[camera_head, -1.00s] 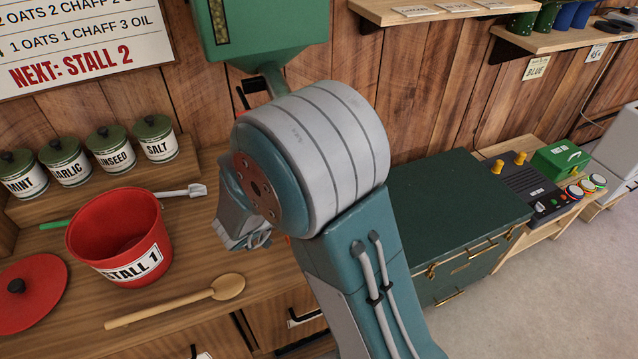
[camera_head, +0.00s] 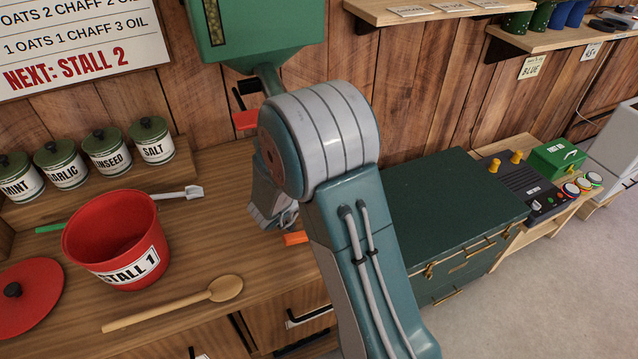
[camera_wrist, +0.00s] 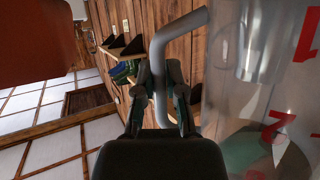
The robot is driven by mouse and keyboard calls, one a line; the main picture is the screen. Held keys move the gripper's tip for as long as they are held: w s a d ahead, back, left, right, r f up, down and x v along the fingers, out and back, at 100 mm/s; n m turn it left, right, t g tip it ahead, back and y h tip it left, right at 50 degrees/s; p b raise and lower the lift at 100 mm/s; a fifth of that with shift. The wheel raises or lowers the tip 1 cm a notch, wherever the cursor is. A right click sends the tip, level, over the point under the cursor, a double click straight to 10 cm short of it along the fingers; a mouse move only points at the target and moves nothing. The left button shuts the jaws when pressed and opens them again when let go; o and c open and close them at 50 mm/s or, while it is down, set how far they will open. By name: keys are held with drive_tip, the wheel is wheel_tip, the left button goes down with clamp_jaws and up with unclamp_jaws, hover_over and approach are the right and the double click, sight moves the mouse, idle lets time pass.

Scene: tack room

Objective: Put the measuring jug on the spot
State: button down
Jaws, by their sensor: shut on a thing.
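In the wrist view, my gripper (camera_wrist: 160,88) is shut on the grey handle of the measuring jug (camera_wrist: 265,65). The jug is clear with red markings and fills the right side of that view. In the head view, my own arm hides the jug and the fingertips; only part of the wrist shows above the wooden counter (camera_head: 190,245). I cannot make out a marked spot in either view.
A red STALL 1 bucket (camera_head: 115,240), red lid (camera_head: 28,295) and wooden spoon (camera_head: 175,303) lie left on the counter. Labelled tins (camera_head: 110,150) stand behind. A green hopper (camera_head: 258,35) hangs above. An orange item (camera_head: 295,238) shows beside my arm. A green chest (camera_head: 455,210) stands right.

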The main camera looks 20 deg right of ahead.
drive_tip(key=shift+f, duration=0.1)
drive_tip(key=c, duration=0.7)
unclamp_jaws()
